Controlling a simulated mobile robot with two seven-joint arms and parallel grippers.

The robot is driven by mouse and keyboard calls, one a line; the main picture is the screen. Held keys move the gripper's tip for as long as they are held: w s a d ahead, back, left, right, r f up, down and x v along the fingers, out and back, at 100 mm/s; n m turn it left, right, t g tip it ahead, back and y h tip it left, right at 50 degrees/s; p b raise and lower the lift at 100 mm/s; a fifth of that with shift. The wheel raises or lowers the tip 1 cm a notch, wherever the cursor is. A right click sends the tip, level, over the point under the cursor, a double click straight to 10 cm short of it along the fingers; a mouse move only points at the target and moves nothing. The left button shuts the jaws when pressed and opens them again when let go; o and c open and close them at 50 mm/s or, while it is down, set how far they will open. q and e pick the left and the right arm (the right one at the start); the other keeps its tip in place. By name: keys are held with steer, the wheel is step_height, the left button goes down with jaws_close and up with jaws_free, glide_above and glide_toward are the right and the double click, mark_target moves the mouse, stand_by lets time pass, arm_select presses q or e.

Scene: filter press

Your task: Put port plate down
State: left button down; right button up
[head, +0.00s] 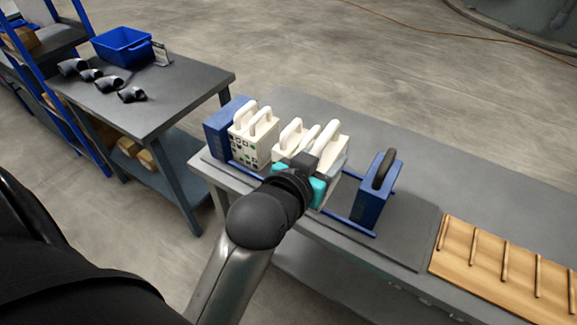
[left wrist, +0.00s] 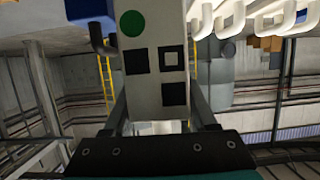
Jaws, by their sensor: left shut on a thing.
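My left gripper (head: 312,182) is at the filter press and shut on a white plate, seemingly the port plate (head: 340,147). The arm and gripper cover part of the plate in the head view. In the left wrist view, the white plate (left wrist: 153,95) fills the middle, with a green dot and black square marks on its face. The gripper (left wrist: 160,155) shows at the bottom edge there. In the head view the plate is among the white plates between the press's blue ends; whether it rests on the rails (head: 350,226) is hidden. My right gripper is not in view.
Other white plates (head: 252,136) with loop handles stand left of the gripper. A blue end block (head: 224,128) is at the left, a blue plate with a black handle (head: 374,192) at the right. A wooden slotted rack (head: 490,262) lies at lower right.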

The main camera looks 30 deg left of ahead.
arm_select(q)
steer(key=w+r+p, duration=0.6)
steer(key=w+r, duration=0.2)
steer(key=w, duration=0.2)
step_height(320, 180, down, 20)
steer(key=b, duration=0.6)
steer(key=shift+w+d, duration=0.15)
steer(key=shift+w, duration=0.3)
steer(key=shift+f, duration=0.15)
steer(key=shift+f, duration=0.15)
steer(key=shift+c, duration=1)
jaws_free()
